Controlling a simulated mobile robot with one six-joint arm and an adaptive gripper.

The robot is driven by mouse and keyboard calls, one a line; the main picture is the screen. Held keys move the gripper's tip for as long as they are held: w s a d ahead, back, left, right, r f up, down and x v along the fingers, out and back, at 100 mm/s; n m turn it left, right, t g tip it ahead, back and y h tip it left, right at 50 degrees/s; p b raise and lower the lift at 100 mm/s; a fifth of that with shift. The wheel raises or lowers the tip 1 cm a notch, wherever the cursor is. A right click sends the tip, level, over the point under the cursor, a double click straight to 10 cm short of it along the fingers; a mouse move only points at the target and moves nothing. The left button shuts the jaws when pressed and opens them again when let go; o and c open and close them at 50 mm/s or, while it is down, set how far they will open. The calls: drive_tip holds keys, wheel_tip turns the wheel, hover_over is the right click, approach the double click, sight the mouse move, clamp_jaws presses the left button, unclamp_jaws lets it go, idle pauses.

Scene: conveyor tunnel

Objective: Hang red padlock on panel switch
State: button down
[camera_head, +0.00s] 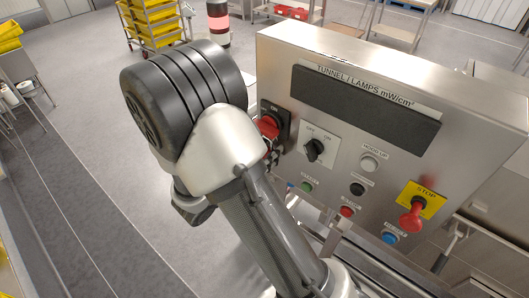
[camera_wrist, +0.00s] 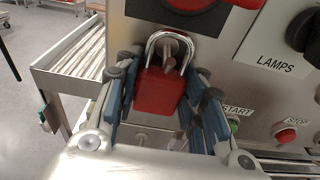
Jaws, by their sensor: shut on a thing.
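The red padlock (camera_wrist: 158,92) is upright in the wrist view, its silver shackle up and its body between my gripper's fingers. My gripper (camera_wrist: 162,108) is shut on it. The shackle top lies in front of the black lower part of the red and black panel switch (camera_wrist: 190,22). A metal piece shows inside the shackle loop; I cannot tell whether the shackle is through a hole or only in front. In the head view the switch (camera_head: 275,115) is at the panel's left, partly hidden by my arm, and the gripper is mostly hidden.
The steel control panel (camera_head: 350,55) carries a black selector knob (camera_head: 315,148), several buttons and a red stop knob (camera_head: 413,215) to the right. A roller conveyor (camera_wrist: 75,50) lies left of the panel in the wrist view. Open floor is at left.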

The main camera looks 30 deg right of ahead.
drive_tip(key=shift+s+d+f+b, duration=0.15)
drive_tip(key=shift+f+b, duration=0.25)
drive_tip(key=shift+f, duration=0.2)
drive_tip(key=shift+s+d+f+b, duration=0.1)
drive_tip(key=shift+f+b, duration=0.25)
drive_tip(key=shift+f, duration=0.2)
idle(0.6)
drive_tip(key=c, duration=1.4)
unclamp_jaws()
drive_tip(key=shift+w+d, duration=0.1)
drive_tip(key=o, duration=0.5)
drive_tip(key=shift+w+d, duration=0.25)
drive_tip(key=shift+d, duration=0.15)
drive_tip(key=shift+c, duration=0.2)
drive_tip(key=shift+a, duration=0.15)
drive_tip(key=shift+a+r, duration=0.1)
drive_tip(key=shift+a, duration=0.2)
drive_tip(key=v, duration=1.1)
drive_tip(key=shift+a, duration=0.15)
drive_tip(key=shift+r, duration=0.1)
